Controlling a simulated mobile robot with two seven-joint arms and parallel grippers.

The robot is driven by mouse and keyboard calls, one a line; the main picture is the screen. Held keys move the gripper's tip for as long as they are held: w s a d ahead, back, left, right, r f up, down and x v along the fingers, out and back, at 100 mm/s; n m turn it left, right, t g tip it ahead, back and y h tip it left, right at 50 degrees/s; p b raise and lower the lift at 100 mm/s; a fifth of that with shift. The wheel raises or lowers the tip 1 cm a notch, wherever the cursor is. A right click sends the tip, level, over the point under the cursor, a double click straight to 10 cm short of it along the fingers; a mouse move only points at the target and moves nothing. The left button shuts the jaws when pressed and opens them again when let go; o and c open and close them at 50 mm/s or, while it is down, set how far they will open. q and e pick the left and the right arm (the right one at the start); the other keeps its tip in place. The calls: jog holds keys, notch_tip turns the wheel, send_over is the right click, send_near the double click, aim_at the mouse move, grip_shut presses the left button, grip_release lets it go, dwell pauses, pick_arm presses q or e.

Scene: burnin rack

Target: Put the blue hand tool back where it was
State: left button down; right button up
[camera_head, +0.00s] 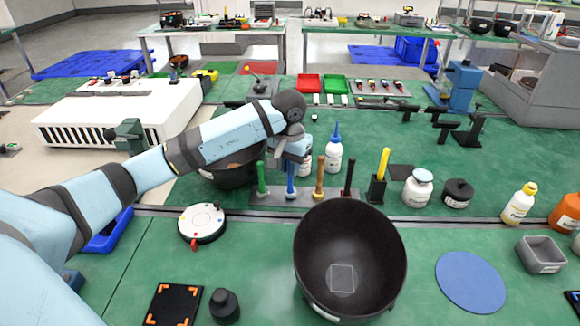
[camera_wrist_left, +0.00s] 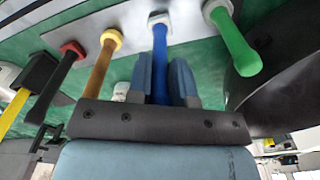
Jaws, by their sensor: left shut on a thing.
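The blue hand tool (camera_head: 291,182) stands upright at the grey rack (camera_head: 263,198), between a green-handled tool (camera_head: 262,178) and a tan-handled one (camera_head: 319,178). My left gripper (camera_head: 289,158) comes down from above and is shut on the blue tool's upper part. In the left wrist view the blue tool (camera_wrist_left: 160,45) lies between the two fingers of the gripper (camera_wrist_left: 164,80), with its lower end at a pale ring on the rack plate. Whether it is fully seated cannot be told. My right gripper is not in view.
A large black bowl (camera_head: 350,225) stands in front of the rack, and another dark bowl (camera_head: 222,178) is behind its left end. A yellow-handled tool in a black holder (camera_head: 377,188) and a white bottle (camera_head: 334,155) are close by.

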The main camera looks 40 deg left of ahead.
pick_arm(q)
jog(key=shift+f, duration=0.2)
jog(key=c, duration=1)
grip_release()
notch_tip(320, 180, up, 12)
jog(key=shift+s+r+p, duration=0.1)
jog(key=shift+r+p, duration=0.1)
jog(key=shift+p, duration=0.2)
jog(key=shift+f, duration=0.1)
